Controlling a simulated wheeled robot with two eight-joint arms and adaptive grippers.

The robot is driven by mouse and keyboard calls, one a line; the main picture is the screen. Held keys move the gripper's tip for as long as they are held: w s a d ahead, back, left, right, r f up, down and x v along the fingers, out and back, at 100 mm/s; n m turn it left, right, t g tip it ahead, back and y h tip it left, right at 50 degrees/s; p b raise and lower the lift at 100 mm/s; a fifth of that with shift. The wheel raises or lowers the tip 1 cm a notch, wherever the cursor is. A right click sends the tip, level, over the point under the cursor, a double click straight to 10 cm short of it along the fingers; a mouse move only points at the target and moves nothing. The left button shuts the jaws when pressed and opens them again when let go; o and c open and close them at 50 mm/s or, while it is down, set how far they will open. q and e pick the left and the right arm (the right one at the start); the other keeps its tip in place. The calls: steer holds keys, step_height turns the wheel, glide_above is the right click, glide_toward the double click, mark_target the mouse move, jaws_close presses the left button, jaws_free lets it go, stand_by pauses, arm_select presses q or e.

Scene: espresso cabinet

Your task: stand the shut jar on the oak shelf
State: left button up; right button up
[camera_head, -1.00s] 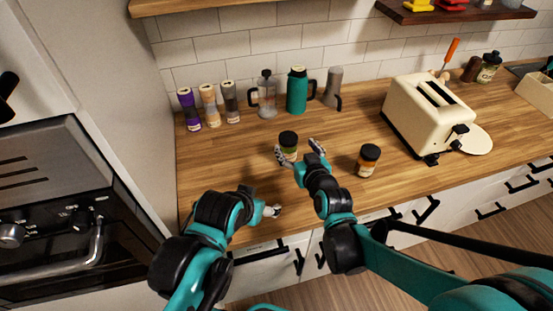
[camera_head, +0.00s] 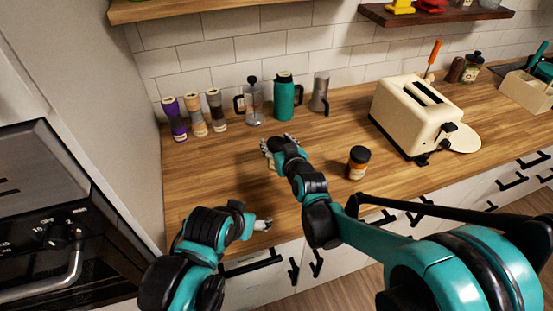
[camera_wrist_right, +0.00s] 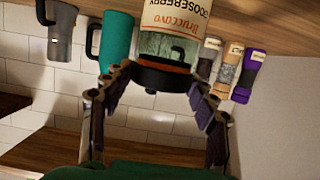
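The jar shows large in the right wrist view, where the picture is upside down: a pale "Gooseberry" label (camera_wrist_right: 175,15) and a dark lid (camera_wrist_right: 160,78) that is on. In the head view my right gripper (camera_head: 277,146) hides most of the jar; a pale bit of label shows just below. Its two fingertips, seen in the right wrist view (camera_wrist_right: 160,80), lie on either side of the lid; whether they press on it is unclear. My left gripper (camera_head: 262,224) is low over the counter's front, away from the jar. The oak shelf (camera_head: 205,8) is on the wall, top left.
A second dark-lidded jar (camera_head: 357,162) stands right of my right arm. A cream toaster (camera_head: 405,115) is further right. A teal flask (camera_head: 284,100), a press, a grey mug and several small grinders line the back. A dark shelf (camera_head: 430,14) hangs top right.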

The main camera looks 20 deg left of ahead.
steer(key=c, duration=1)
jaws_close()
steer(key=shift+r, duration=0.1)
